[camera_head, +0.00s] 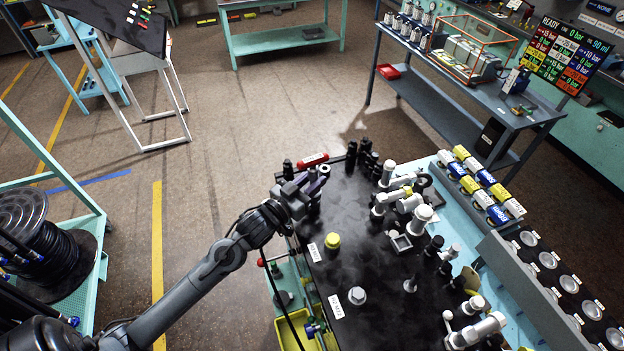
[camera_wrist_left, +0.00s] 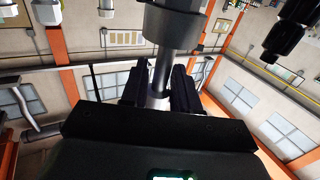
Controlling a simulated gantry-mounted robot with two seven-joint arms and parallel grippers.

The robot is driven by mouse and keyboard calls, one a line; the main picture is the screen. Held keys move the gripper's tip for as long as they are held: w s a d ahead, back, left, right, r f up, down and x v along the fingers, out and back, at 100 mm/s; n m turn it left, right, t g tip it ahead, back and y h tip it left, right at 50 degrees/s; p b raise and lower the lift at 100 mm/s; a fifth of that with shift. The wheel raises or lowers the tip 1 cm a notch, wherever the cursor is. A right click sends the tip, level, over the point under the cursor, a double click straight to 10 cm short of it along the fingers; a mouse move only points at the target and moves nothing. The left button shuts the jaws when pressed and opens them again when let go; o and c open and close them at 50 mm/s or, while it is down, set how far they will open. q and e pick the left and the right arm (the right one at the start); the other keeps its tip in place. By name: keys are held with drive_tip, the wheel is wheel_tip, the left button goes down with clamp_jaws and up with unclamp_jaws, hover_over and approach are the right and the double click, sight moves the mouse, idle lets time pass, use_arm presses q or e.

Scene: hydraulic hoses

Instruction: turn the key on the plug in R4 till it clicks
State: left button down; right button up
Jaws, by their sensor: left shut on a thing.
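My left gripper (camera_head: 312,186) is at the far left edge of the black bench top, among dark upright fittings. In the left wrist view my left gripper (camera_wrist_left: 168,88) has its two black fingers closed around a thin grey shaft (camera_wrist_left: 162,70). The shaft runs into a wide dark grey cylinder (camera_wrist_left: 172,26) above the fingers. I cannot tell from the frames whether this is the key and plug, and no R4 label is readable. In the head view the arm and gripper hide the held part. My right gripper is not in view.
Black fittings (camera_head: 365,152) and a red cylinder (camera_head: 312,160) stand close to the gripper. A yellow-capped fitting (camera_head: 332,241) and a grey hex fitting (camera_head: 357,296) are nearer on the black bench top (camera_head: 375,315). White and grey fittings (camera_head: 420,219) crowd its right side.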

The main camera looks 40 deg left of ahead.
use_arm(q)
drive_tip(key=shift+f, duration=0.6)
drive_tip(key=c, duration=0.9)
unclamp_jaws()
drive_tip(key=shift+o, duration=0.7)
drive_tip(key=s+b, duration=0.3)
drive_tip(key=s, duration=0.7)
drive_tip(key=shift+s, duration=0.4)
drive_tip(key=shift+c, duration=0.2)
